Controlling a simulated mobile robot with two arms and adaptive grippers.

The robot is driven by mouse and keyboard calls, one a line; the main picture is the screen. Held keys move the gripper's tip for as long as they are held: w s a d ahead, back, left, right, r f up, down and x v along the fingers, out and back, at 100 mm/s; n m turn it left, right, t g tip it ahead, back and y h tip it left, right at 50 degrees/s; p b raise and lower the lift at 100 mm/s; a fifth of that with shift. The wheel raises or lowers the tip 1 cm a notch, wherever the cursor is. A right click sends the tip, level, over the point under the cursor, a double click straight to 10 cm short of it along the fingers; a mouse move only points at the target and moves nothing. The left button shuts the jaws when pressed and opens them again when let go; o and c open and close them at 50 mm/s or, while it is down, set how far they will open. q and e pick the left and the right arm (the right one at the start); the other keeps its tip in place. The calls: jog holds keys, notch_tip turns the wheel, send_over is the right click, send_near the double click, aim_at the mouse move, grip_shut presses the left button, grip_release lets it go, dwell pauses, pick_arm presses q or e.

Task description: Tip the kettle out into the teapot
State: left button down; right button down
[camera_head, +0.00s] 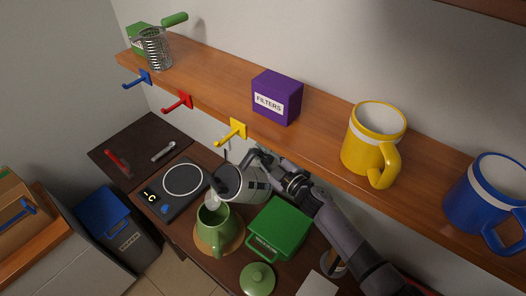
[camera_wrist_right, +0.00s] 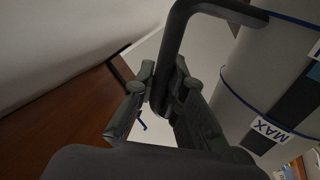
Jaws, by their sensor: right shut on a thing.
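The teapot stands upright on a round wooden mat (camera_head: 238,237). My right gripper (camera_head: 263,160) is shut on the kettle's handle; the right wrist view shows the fingers (camera_wrist_right: 165,110) around the dark handle and the kettle body (camera_wrist_right: 270,85) with a MAX mark. My left gripper is out of view.
The green teapot lid (camera_head: 257,279) lies in front of a green box (camera_head: 279,229). A hob plate (camera_head: 180,188) is left of the teapot. The wooden shelf (camera_head: 215,90) above holds a purple filters box (camera_head: 277,97), a yellow mug (camera_head: 372,140) and a blue mug (camera_head: 485,195).

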aim_at(252, 152)
jog(key=shift+a+r, duration=0.15)
jog(key=shift+r, duration=0.35)
jog(key=shift+s+a+r+n, duration=0.1)
jog(key=shift+s+a+n, duration=0.5)
jog(key=shift+n, duration=0.4)
jog(key=shift+s+a+r+n+p, duration=0.25)
jog(key=shift+a+r+n+p, duration=0.15)
jog(key=shift+r, duration=0.05)
jog(key=shift+s+r, duration=0.1)
jog(key=shift+r, duration=0.1)
jog(key=shift+s+a+r+n+p, duration=0.35)
jog(key=shift+a+n+p, duration=0.1)
jog(key=shift+n+p, duration=0.1)
jog(key=shift+s+a+r+n, duration=0.25)
jog(key=shift+a+n, duration=0.05)
jog(key=shift+n, duration=0.05)
